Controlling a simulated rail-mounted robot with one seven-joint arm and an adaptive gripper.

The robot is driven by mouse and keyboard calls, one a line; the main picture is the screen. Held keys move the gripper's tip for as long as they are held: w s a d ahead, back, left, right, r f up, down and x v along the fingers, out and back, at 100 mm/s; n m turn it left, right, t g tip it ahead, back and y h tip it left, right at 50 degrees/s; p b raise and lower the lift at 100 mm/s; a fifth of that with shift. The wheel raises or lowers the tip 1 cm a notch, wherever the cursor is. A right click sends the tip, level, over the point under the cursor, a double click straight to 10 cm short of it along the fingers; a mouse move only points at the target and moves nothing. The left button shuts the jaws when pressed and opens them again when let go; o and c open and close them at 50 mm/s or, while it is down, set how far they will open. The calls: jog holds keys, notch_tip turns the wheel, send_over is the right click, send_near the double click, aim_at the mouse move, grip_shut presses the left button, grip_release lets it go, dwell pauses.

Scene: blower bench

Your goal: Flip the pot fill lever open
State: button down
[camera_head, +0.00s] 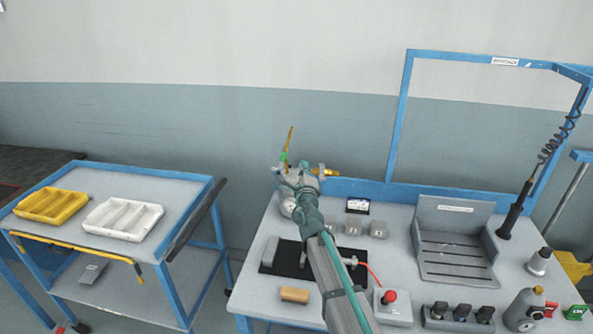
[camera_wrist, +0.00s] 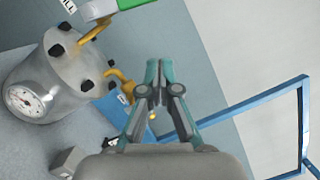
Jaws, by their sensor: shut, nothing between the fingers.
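The metal pot (camera_wrist: 62,75) with a round dial gauge (camera_wrist: 27,100) is at the left of the wrist view. In the head view my arm hides most of the pot, and its gauge (camera_head: 288,206) shows at the left. A yellow lever (camera_head: 290,138) stands up, slightly tilted, above a green part (camera_head: 284,157). In the wrist view a white tag reading "FILL" (camera_wrist: 68,6) sits at the top near a green and white part (camera_wrist: 104,9) and a yellow piece (camera_wrist: 92,30). My gripper (camera_wrist: 157,66) is shut and empty, to the right of the pot and apart from these parts.
A second yellow fitting (camera_head: 326,172) points right from the pot's top; it also shows in the wrist view (camera_wrist: 121,82). The blue bench frame (camera_head: 399,125) rises at the right. Small grey blocks (camera_head: 378,229) and a red-button box (camera_head: 391,306) stand on the bench.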

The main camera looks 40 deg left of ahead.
jog(key=r+b+v, duration=0.1)
jog(key=v, duration=0.8)
jog(key=shift+s+f, duration=0.2)
jog(key=shift+s, duration=0.05)
